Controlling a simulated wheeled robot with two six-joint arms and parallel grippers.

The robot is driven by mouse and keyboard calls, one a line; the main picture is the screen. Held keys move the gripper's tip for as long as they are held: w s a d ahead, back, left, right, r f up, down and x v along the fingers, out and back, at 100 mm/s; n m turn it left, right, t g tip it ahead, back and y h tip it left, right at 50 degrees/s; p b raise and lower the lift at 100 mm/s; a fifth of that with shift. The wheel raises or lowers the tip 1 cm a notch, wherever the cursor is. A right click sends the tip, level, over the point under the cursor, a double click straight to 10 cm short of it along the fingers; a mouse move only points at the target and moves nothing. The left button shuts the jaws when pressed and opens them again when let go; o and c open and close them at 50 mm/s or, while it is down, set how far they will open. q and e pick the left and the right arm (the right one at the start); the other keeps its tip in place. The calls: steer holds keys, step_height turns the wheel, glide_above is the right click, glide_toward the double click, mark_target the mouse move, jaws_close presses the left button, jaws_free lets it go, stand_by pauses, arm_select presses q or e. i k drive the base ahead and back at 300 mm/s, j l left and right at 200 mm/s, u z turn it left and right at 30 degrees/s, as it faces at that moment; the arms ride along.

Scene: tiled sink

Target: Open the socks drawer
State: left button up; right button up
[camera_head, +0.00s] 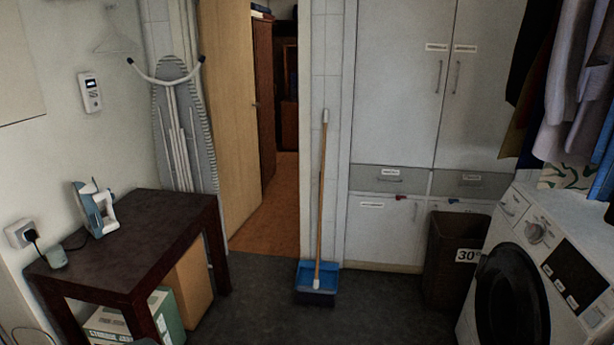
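A white cabinet (395,82) stands against the back wall. Two grey drawers sit side by side across its middle, a left drawer (366,178) and a right drawer (498,187). Each has a small white label and a handle, and both look shut. The label text is too small to read, so I cannot tell which one is the socks drawer. The left drawer's handle (389,181) lies just under its label. Neither of my grippers is in view.
A washing machine (526,235) and hanging clothes fill the right. A dark bin (448,260) stands before the cabinet's lower right. A broom (321,200) and blue dustpan (317,280) stand left of it. A dark table (140,235) is at left. The middle floor is clear.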

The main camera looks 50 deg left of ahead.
mark_target(379, 178)
steer(key=u, duration=1.05)
steer(key=i+z, duration=0.1)
steer(key=z, duration=0.35)
steer(key=i+j+z, duration=0.85)
steer(key=i+j, duration=0.2)
steer(key=j, duration=0.1)
